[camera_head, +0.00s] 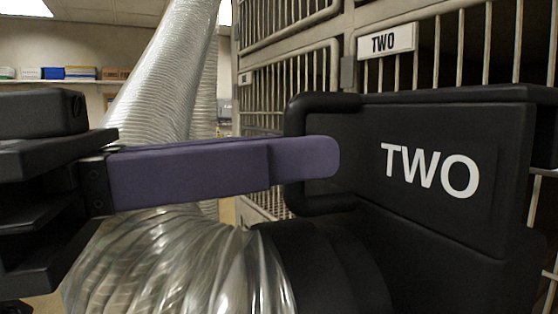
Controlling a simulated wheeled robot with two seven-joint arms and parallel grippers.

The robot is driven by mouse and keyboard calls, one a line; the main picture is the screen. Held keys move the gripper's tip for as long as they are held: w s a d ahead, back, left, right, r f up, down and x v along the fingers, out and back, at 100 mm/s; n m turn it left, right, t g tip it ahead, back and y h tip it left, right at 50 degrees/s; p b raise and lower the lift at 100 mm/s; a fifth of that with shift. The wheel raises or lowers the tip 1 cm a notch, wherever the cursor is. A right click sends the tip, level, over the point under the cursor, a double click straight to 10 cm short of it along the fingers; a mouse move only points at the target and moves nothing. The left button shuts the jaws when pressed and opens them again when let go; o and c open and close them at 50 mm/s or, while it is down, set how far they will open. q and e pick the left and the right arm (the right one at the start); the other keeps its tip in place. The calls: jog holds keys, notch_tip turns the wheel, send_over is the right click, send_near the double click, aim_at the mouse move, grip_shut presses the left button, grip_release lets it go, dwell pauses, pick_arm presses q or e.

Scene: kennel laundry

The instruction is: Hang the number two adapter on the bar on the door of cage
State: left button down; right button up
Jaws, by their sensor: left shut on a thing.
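The number two adapter (405,230) is a black box with a white TWO label, large at the right of the head view. It is in front of the cage door. A black handle loop (322,102) stands on its left side. My left gripper (320,158) comes in from the left with purple fingers and is shut on the adapter at this handle. The cage (290,80) has pale barred doors, and one has a white TWO plate (388,42). The adapter hides much of that door, and I cannot tell whether it touches a bar. My right gripper is not in view.
A clear ribbed hose (190,265) joins the adapter's black collar (310,265) below my left gripper. Another silvery hose stretch (165,80) rises behind the gripper. A shelf with boxes (80,73) is on the far wall at left.

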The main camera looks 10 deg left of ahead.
aim_at(346, 148)
pick_arm(q)
jog(key=shift+s+a, duration=0.1)
jog(key=shift+s, duration=0.05)
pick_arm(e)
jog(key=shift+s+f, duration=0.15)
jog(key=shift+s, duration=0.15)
pick_arm(q)
jog(key=shift+p+x, duration=0.35)
jog(key=shift+x, duration=0.45)
jog(key=x, duration=0.1)
jog(key=p+x, duration=0.1)
jog(key=x, duration=0.1)
jog(key=shift+w, duration=0.35)
jog(key=shift+w+p+x, duration=0.25)
jog(key=shift+p+x, duration=0.05)
jog(key=shift+x, duration=0.85)
jog(key=x, duration=0.2)
jog(key=p+x, duration=0.1)
jog(key=x, duration=0.1)
jog(key=shift+w+a+f, duration=0.15)
jog(key=shift+w+f, duration=0.05)
jog(key=shift+w, duration=0.2)
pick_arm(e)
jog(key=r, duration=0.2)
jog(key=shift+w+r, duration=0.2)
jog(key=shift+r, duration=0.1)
